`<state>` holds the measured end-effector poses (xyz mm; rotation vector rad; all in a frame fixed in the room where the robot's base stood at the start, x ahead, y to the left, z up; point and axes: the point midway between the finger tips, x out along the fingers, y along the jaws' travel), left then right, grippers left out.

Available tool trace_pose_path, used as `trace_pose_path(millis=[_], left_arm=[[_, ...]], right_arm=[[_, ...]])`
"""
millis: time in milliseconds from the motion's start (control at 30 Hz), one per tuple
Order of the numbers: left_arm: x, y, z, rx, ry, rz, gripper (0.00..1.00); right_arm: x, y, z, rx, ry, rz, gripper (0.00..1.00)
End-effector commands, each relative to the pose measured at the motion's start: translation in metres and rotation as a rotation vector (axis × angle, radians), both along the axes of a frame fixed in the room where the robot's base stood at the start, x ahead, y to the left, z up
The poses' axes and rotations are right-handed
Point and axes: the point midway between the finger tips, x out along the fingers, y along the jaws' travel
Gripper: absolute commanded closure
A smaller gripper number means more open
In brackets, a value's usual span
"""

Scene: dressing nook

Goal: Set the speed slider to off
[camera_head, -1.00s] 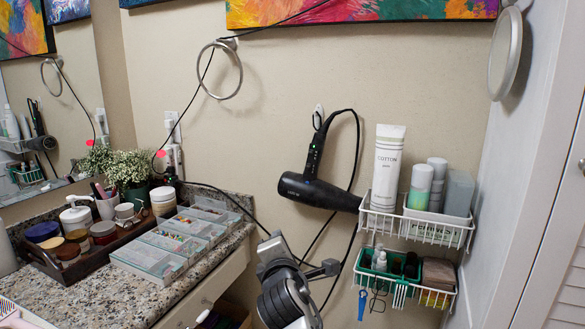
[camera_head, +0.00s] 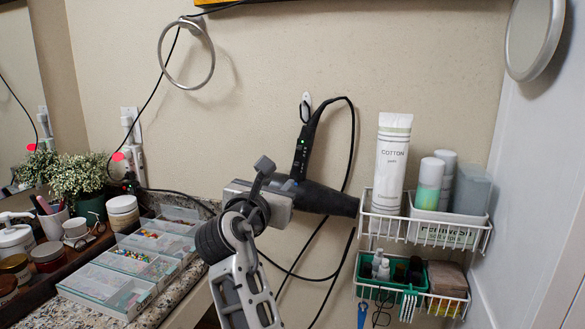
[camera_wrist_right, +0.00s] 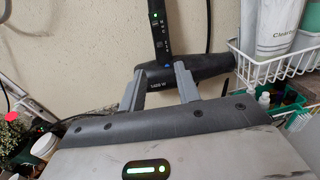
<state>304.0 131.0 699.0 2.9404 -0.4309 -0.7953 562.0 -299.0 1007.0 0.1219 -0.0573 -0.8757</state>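The black hair dryer (camera_head: 325,199) hangs on the wall, handle (camera_head: 305,140) up and barrel roughly level. Small green lights show on the handle. My right gripper (camera_head: 275,176) covers the barrel's left end in the head view. My left gripper is not in view.
White wire baskets (camera_head: 425,234) with bottles and a tube hang right of the dryer. A black cord (camera_head: 352,140) loops beside it. A towel ring (camera_head: 187,55) is at upper left. The counter at left holds a clear organizer (camera_head: 110,283) and a plant (camera_head: 80,175).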

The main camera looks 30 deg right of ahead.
Motion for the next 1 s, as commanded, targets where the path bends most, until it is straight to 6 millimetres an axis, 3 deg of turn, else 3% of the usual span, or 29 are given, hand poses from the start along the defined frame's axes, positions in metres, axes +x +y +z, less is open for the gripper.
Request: trace_pose_path(millis=[300, 500, 700, 1000], left_arm=[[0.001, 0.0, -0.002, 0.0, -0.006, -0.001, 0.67], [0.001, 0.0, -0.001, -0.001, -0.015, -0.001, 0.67], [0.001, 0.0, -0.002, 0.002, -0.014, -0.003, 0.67], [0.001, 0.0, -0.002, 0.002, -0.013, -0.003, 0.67]], right_arm=[[0.045, -0.055, 0.0, 0.0, -0.001, 0.0, 0.67], [0.066, -0.079, 0.0, 0.001, -0.002, 0.0, 0.67], [0.075, -0.089, 0.0, 0.003, -0.002, 0.001, 0.67], [0.075, -0.09, 0.0, 0.001, -0.002, 0.002, 0.7]])
